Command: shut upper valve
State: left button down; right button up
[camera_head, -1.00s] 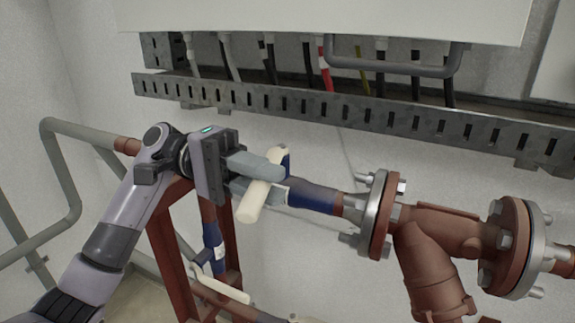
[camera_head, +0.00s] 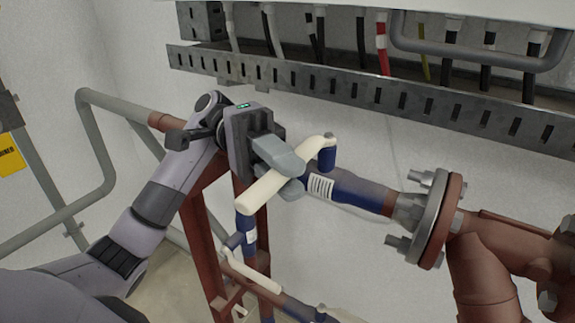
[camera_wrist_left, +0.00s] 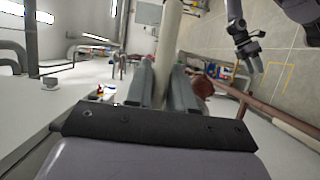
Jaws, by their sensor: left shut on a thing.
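The upper valve (camera_head: 345,187) has a blue body on the upper pipe in the head view. Its cream lever handle (camera_head: 262,194) slants from lower left to upper right, its pivot end by the blue stem (camera_head: 327,158). My left gripper (camera_head: 284,170) is shut on the handle, its grey fingers on either side of it. In the left wrist view, the pale handle (camera_wrist_left: 167,50) runs between the fingers (camera_wrist_left: 162,88). The fingers hide part of the handle and valve. My right gripper (camera_wrist_left: 250,62) shows small at the upper right of the left wrist view.
A slotted grey cable tray (camera_head: 370,96) runs above the valve. A flange (camera_head: 436,220) and rust-red pipes stand to the right. A lower valve handle (camera_head: 250,272) and red frame (camera_head: 205,245) are below. A grey railing (camera_head: 100,150) is at left.

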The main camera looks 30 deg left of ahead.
pick_arm(q)
jog(key=c, duration=1.1)
grip_release()
jog(key=shift+o, duration=0.2)
jog(key=shift+a, duration=0.1)
jog(key=b+v, duration=0.1)
jog(key=v, duration=0.6)
jog(key=shift+w, duration=0.1)
